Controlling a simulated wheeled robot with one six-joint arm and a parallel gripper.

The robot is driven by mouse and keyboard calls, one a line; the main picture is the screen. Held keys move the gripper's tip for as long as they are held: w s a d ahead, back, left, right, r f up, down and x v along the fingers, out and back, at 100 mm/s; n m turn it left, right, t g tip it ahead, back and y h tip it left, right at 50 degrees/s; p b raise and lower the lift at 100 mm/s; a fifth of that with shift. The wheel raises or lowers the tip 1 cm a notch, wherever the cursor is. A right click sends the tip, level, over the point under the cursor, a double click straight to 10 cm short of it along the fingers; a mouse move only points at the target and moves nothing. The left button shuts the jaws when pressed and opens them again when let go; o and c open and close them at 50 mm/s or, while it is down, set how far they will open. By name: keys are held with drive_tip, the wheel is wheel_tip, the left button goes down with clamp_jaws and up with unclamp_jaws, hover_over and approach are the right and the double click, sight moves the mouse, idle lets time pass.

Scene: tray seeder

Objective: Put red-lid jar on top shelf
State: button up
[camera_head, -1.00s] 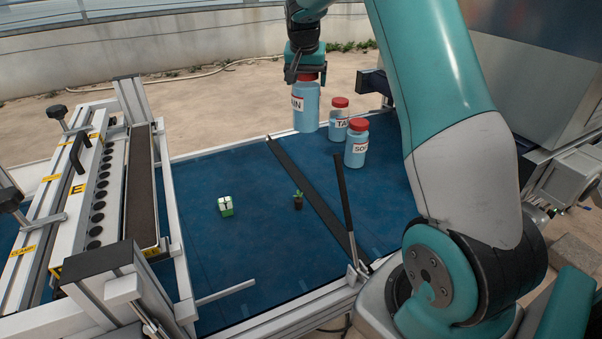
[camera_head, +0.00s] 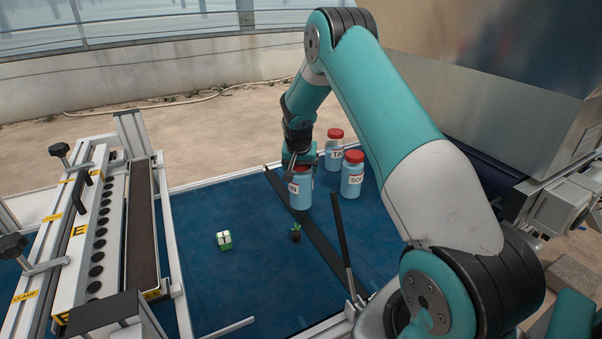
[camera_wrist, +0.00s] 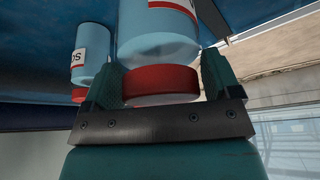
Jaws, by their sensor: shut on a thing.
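My gripper (camera_head: 301,160) points down and is shut on the red lid of a light blue jar (camera_head: 301,195), whose label shows "IN". The jar is upright, low over the blue surface by the black bar; I cannot tell whether its base touches. In the wrist view, the fingers (camera_wrist: 160,88) sit on both sides of its red lid (camera_wrist: 160,84). Two similar red-lid jars stand to its right: one labelled "TA" (camera_head: 333,143) behind, and one labelled "SOI" (camera_head: 352,180), also in the wrist view (camera_wrist: 92,50). I cannot make out a top shelf.
The blue surface (camera_head: 265,265) has a small green-and-white cube (camera_head: 224,240) and a small potted seedling (camera_head: 296,233). A black bar (camera_head: 310,225) crosses it diagonally. The seeder frame (camera_head: 95,235) with a row of dark holes stands at the left. Bare surface lies between.

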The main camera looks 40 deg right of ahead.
drive_tip(key=shift+f+p, duration=0.3)
drive_tip(key=shift+f, duration=1.35)
drive_tip(key=o, duration=1.7)
